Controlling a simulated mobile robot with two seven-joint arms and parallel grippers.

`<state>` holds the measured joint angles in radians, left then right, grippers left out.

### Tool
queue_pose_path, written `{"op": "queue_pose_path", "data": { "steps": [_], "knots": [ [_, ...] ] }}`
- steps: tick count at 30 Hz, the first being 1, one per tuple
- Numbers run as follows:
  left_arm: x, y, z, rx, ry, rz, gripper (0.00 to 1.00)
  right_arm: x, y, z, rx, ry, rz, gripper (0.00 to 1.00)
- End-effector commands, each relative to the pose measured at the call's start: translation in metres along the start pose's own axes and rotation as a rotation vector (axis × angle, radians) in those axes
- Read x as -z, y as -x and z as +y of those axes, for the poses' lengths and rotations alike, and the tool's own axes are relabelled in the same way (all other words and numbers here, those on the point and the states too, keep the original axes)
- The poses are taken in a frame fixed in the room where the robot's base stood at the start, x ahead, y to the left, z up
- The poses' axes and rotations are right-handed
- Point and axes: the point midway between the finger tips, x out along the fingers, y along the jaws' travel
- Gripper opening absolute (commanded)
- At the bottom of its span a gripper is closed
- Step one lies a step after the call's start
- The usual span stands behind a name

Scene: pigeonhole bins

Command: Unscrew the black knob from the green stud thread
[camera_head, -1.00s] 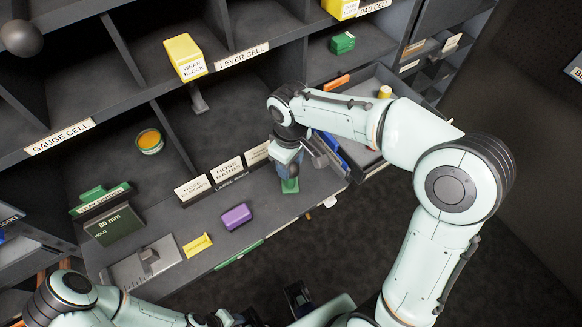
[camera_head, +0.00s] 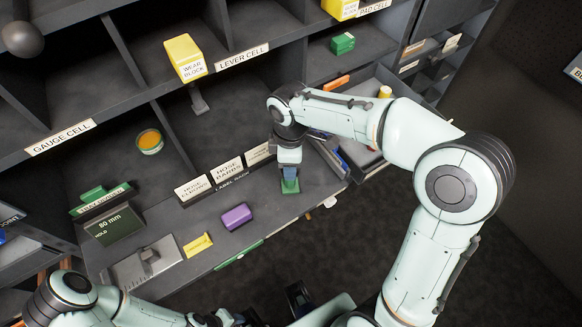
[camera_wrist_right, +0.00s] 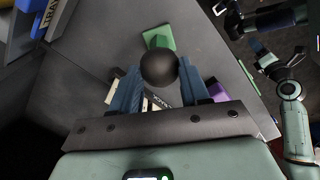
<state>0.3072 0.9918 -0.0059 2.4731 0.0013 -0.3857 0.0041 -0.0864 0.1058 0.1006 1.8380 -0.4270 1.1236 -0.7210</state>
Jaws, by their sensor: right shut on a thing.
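The black knob (camera_wrist_right: 159,67) shows in the right wrist view as a dark ball between the blue fingers of my right gripper (camera_wrist_right: 160,88), which is shut on it. The green stud base (camera_wrist_right: 156,36) shows just behind the knob. The thread is hidden, so I cannot tell how far the knob sits on it. In the head view my right gripper (camera_head: 289,181) points down over the green base (camera_head: 290,187) on the shelf's front ledge. My left arm (camera_head: 72,287) is low at the left; its fingers are not clear enough to judge.
A purple block (camera_head: 236,216) and a yellow piece (camera_head: 198,245) lie left of the green base on the ledge. A label rack (camera_head: 228,174) stands behind. An open drawer (camera_head: 372,170) is to the right. The ledge between the purple block and the green base is clear.

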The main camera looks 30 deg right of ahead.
Motion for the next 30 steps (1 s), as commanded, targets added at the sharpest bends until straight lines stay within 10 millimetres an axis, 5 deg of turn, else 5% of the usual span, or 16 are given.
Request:
{"op": "queue_pose_path", "data": {
  "steps": [30],
  "knots": [
    [0.005,0.026,0.011,-0.004,-0.004,0.011,0.43,0.0,0.031,0.0,-0.001,-0.001,0.001,0.01]
  ]
}}
